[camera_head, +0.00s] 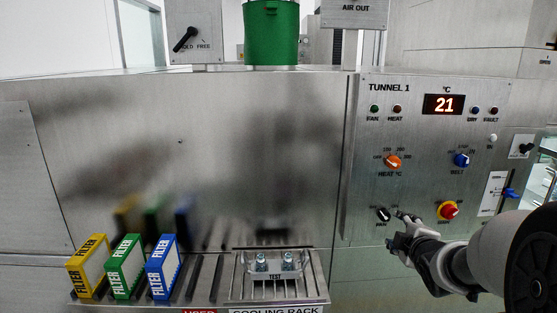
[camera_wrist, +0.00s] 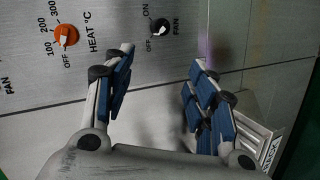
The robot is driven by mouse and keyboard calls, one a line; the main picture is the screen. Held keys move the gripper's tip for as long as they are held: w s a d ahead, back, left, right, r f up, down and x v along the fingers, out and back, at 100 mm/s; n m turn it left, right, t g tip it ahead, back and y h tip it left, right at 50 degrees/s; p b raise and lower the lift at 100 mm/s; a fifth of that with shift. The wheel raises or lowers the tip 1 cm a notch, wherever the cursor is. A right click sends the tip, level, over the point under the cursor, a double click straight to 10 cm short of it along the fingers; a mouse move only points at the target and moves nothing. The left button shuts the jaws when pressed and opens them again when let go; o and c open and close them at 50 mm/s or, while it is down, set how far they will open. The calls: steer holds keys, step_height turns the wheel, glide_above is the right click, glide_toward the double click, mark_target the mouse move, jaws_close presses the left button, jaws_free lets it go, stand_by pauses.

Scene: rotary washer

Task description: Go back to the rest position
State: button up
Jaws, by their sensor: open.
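My gripper (camera_head: 398,230) is in front of the lower part of the Tunnel 1 control panel (camera_head: 430,120), close to the black fan knob (camera_head: 383,214). In the wrist view my gripper (camera_wrist: 163,75) shows two blue-padded fingers spread apart with nothing between them. The fan knob (camera_wrist: 161,27) lies beyond the fingertips, apart from them, with its white pointer toward the OFF side. The orange heat knob (camera_wrist: 66,35) is to its left in the wrist view.
Yellow (camera_head: 88,266), green (camera_head: 126,266) and blue filters (camera_head: 163,266) stand at lower left, beside the cooling rack (camera_head: 318,290). A display (camera_head: 444,104) reads 21.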

steer(key=s+a+m+g, duration=0.3)
steer(key=s+a, duration=0.3)
steer(key=s, duration=0.6)
steer(key=s+a+f+m+g+y, duration=0.1)
steer(key=s+a+m+g, duration=0.2)
steer(key=s, duration=0.9)
steer(key=s+a+f+m+g+y, duration=0.1)
steer(key=s+a+m+g, duration=0.2)
steer(key=s+a+m, duration=0.4)
steer(key=s+a, duration=0.1)
steer(key=s, duration=0.5)
steer(key=shift+a+m, duration=0.3)
steer(key=shift+w+r, duration=0.1)
steer(key=shift+c, duration=0.4)
